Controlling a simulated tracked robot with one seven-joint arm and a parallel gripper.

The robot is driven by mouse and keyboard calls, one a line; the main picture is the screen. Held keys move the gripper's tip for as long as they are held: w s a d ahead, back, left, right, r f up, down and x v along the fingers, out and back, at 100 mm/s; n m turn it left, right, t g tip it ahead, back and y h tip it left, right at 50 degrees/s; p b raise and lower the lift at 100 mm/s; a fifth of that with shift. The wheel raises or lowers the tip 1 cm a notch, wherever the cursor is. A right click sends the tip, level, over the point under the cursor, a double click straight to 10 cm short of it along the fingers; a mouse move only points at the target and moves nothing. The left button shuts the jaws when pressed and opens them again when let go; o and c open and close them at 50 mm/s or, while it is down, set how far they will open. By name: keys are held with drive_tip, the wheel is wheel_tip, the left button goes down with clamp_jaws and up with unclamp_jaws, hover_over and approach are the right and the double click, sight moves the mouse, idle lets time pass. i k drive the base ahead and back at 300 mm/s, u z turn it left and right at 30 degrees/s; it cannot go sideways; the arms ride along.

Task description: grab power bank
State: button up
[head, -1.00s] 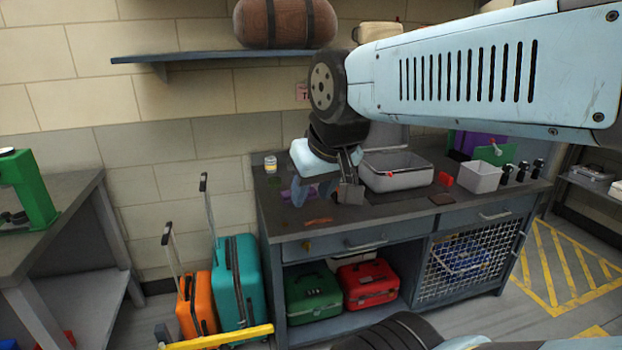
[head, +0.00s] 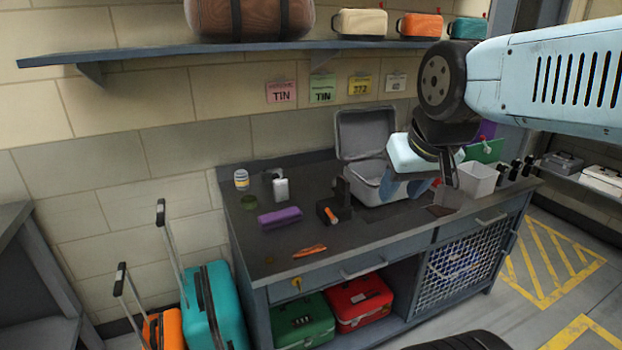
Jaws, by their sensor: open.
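My gripper (head: 404,190) is open and empty, its fingers pointing down in front of the right part of the open grey case (head: 362,190). No object is clearly marked as the power bank. A small white block with a dark top (head: 281,190) stands near the back of the bench and may be it, but I cannot tell. A purple box (head: 280,217) lies left of centre. A black item with an orange part (head: 328,212) sits right of the purple box. My gripper is well to the right of all three.
A jar (head: 241,179), a round green item (head: 249,202) and an orange-brown strip (head: 310,251) are on the dark bench (head: 225,235). A white bin (head: 478,180) stands at the right. A shelf (head: 180,52) with bags overhangs the back.

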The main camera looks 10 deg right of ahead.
sight(281, 188)
drive_tip(key=z, duration=0.1)
drive_tip(key=i, duration=1.05)
drive_tip(key=u, duration=0.55)
